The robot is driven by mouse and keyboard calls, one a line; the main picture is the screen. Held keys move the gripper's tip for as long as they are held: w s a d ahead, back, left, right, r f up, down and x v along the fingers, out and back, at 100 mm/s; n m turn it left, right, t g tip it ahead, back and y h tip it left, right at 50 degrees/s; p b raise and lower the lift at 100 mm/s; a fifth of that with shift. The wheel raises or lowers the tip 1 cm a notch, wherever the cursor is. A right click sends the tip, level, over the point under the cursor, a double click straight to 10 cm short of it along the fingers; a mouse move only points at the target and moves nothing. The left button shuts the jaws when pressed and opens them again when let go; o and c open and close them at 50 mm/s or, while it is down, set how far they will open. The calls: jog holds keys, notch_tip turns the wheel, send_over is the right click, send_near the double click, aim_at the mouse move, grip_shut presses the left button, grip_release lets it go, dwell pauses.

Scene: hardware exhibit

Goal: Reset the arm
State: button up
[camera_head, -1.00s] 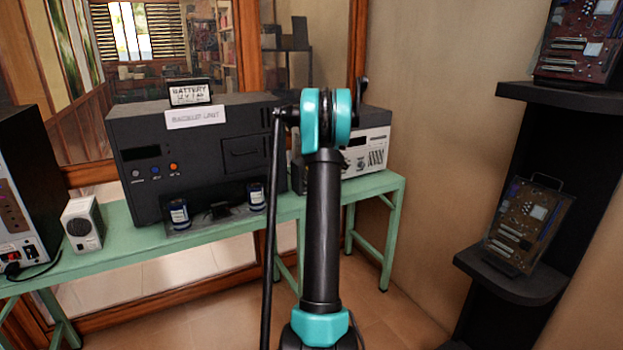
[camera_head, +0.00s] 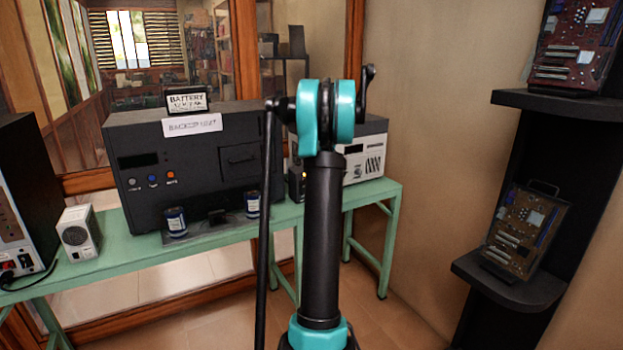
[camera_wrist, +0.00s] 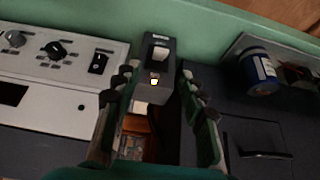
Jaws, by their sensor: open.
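My arm (camera_head: 322,225) stands in the middle of the head view, with its teal joint at the top and a thin dark link on the left. My gripper shows in the wrist view (camera_wrist: 160,105), its two dark fingers spread apart with nothing held between them. The gripper itself cannot be made out in the head view. Beyond the fingers, a small dark box (camera_wrist: 157,58) with a switch and a lit button sits on the green table. It also shows in the head view (camera_head: 297,184), partly covered by my arm.
The green table (camera_head: 125,246) carries a large black backup unit (camera_head: 200,155), a white device (camera_head: 366,158), a small white speaker-like box (camera_head: 78,232) and a dark case (camera_head: 25,200). Blue cylinders (camera_head: 176,222) stand before the backup unit. Black shelves (camera_head: 510,284) with circuit boards are at right.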

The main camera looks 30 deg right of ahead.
jog(key=shift+v, duration=0.95)
jog(key=s+a+f, duration=0.2)
jog(key=s+a, duration=0.3)
jog(key=a, duration=0.3)
jog(key=s+a+f+g, duration=0.15)
jog(key=s+a, duration=0.25)
jog(key=a, duration=0.4)
jog(key=s+a+f+t, duration=0.1)
jog(key=s+a+f, duration=0.1)
jog(key=s+a, duration=0.45)
jog(key=s+a+f, duration=0.4)
jog(key=s+a, duration=0.1)
jog(key=s, duration=0.3)
jog(key=s+a+f, duration=0.5)
jog(key=s, duration=0.3)
jog(key=s+a+f+g, duration=0.1)
jog(key=s+a+f, duration=0.3)
jog(key=s, duration=0.4)
jog(key=shift+a+f, duration=0.2)
jog(key=shift+a, duration=0.45)
jog(key=shift+w, duration=0.1)
